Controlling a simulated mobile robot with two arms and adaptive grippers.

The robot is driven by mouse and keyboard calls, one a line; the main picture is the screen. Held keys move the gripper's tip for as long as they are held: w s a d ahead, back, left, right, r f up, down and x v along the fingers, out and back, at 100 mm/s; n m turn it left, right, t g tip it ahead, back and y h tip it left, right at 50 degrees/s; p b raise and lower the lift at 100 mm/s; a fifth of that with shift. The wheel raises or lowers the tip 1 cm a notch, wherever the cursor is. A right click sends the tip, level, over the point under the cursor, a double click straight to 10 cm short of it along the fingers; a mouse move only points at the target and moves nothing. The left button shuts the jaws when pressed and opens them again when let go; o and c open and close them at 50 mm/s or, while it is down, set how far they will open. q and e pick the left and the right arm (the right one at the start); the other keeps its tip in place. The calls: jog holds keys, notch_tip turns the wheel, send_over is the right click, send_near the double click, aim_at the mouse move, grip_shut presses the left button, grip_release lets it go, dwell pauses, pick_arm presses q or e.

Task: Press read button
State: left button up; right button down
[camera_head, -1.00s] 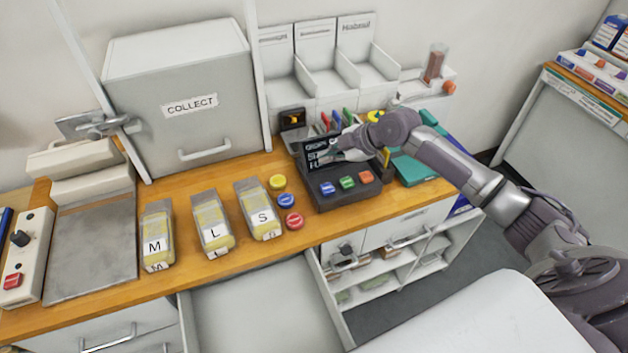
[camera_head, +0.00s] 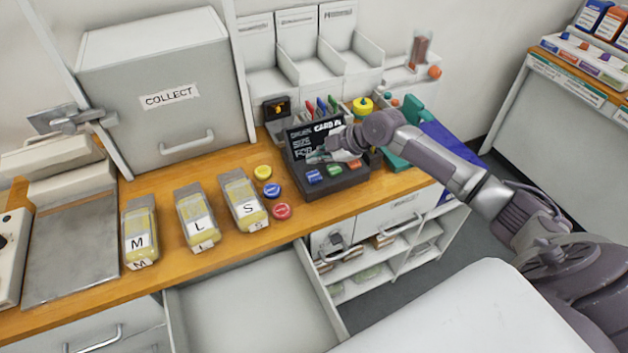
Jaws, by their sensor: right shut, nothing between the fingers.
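A dark device (camera_head: 345,182) stands on the wooden counter with a slanted screen (camera_head: 303,138) showing white text, including "CARD" and "SIZE". On its front are a blue button (camera_head: 314,177), a green button (camera_head: 334,170) and a red button (camera_head: 354,163); their labels are too small to read. My right gripper (camera_head: 319,157) is shut and empty. Its fingertips are in front of the lower screen, close to the blue and green buttons; I cannot tell whether they touch one. It hides part of the screen. My left gripper is not in view.
Packs marked M (camera_head: 140,235), L (camera_head: 197,217) and S (camera_head: 243,202) lie left of the device, with yellow, blue and red discs (camera_head: 282,211) beside them. A COLLECT cabinet (camera_head: 170,130) stands behind. An open drawer (camera_head: 245,310) is below the counter.

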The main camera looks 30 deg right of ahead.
aim_at(309, 174)
notch_tip(309, 174, down, 3)
jog(key=shift+r+b, duration=0.1)
jog(key=shift+b, duration=0.65)
jog(key=shift+f, duration=0.25)
jog(key=shift+f+b, duration=0.15)
jog(key=shift+b, duration=0.15)
jog(key=shift+f, duration=0.25)
dwell(0.4)
jog(key=shift+f+b, duration=0.6)
jog(key=shift+b, duration=0.2)
dwell(0.3)
dwell(0.4)
jog(key=shift+r+p, duration=0.7)
jog(key=shift+r, duration=0.3)
